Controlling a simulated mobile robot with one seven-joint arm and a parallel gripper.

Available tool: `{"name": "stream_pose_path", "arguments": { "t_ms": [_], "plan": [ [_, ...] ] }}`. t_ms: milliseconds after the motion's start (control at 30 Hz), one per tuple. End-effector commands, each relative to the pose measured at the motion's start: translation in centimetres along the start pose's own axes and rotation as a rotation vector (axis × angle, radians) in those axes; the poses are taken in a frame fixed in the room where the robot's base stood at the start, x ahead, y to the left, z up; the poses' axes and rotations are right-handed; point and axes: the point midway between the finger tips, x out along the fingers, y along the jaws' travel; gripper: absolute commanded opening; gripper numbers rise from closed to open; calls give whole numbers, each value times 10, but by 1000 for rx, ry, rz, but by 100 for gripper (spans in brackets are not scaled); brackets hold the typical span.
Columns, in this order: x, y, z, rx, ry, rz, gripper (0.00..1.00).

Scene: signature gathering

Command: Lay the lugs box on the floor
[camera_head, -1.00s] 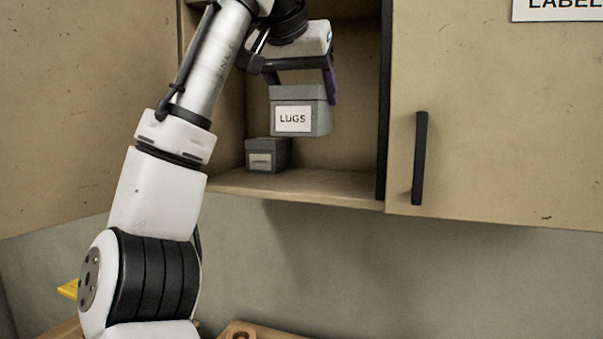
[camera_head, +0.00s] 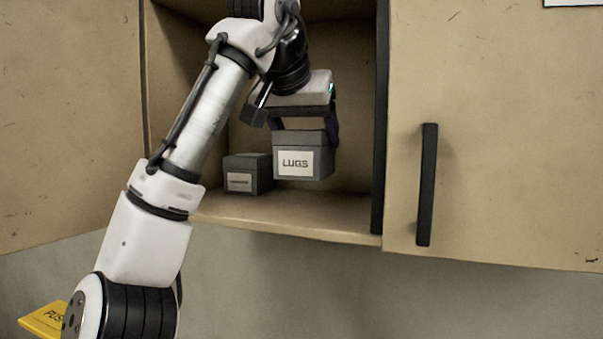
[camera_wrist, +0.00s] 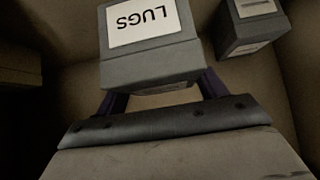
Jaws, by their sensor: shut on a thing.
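The lugs box (camera_head: 303,157) is a grey lidded box with a white label reading LUGS. It is inside the open wall cupboard, above the shelf, and appears held clear of it. My gripper (camera_head: 305,130) comes from above and is shut on the box, with a dark finger on each side. In the wrist view the lugs box (camera_wrist: 150,50) shows upside down between the fingers of my gripper (camera_wrist: 158,92). The floor is not in view.
A second, smaller grey labelled box (camera_head: 247,173) stands on the cupboard shelf (camera_head: 290,215) at the left; it also shows in the wrist view (camera_wrist: 250,25). A closed cupboard door with a black handle (camera_head: 427,185) is at right. A yellow sign (camera_head: 44,319) is at lower left.

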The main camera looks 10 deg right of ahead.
Motion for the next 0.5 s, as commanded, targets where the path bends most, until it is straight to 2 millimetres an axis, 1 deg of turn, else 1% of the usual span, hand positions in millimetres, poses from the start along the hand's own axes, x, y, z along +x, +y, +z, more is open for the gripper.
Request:
{"name": "stream_pose_path", "arguments": {
  "t_ms": [33,167,400,500],
  "plan": [
    [4,0,4,0,1,-1,38],
    [9,0,9,0,2,0,38],
    [31,-1,31,-1,1,-1,38],
    [36,0,36,0,2,0,38]
  ]
}}
